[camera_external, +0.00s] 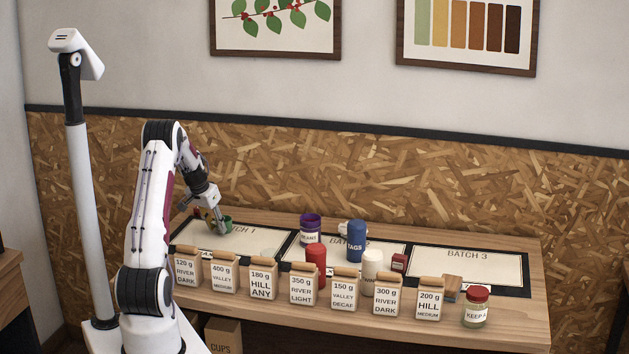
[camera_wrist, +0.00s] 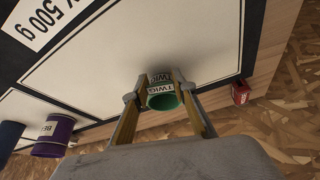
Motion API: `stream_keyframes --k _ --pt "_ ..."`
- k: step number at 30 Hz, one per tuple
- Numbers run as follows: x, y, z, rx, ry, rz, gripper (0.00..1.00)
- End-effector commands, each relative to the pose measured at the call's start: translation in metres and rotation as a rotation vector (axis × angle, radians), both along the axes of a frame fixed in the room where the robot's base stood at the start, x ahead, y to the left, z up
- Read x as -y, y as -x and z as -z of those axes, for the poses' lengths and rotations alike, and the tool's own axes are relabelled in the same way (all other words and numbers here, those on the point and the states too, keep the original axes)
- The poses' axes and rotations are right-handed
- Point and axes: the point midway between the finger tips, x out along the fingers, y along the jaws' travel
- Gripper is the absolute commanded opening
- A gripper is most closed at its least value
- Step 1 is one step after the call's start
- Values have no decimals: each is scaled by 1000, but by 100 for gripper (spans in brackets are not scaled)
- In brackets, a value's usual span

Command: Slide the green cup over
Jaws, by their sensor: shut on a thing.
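The green cup (camera_wrist: 162,100) has a label that reads "TWIGS" or similar. It sits between the two fingers of my gripper (camera_wrist: 160,92) in the wrist view. My gripper is shut on it from both sides. In the external view the green cup (camera_external: 228,219) stands at the far left end of the table, on or just beside the back edge of the Batch 1 mat (camera_external: 245,242). There my gripper (camera_external: 215,224) reaches down and partly hides the cup.
A purple cup (camera_external: 310,229), a blue cup (camera_external: 356,241) and a red cylinder (camera_external: 315,262) stand around the Batch 2 mat. Labelled jars (camera_external: 262,285) line the front edge. A small red box (camera_wrist: 240,95) lies near the table edge. The Batch 3 mat (camera_external: 470,270) is mostly clear.

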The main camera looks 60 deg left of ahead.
Motion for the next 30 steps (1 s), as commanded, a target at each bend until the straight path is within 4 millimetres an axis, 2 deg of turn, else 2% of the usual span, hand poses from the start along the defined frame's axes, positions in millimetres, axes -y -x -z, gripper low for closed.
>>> stream_keyframes --k 30 --pt "50 -46 1 -1 2 3 4"
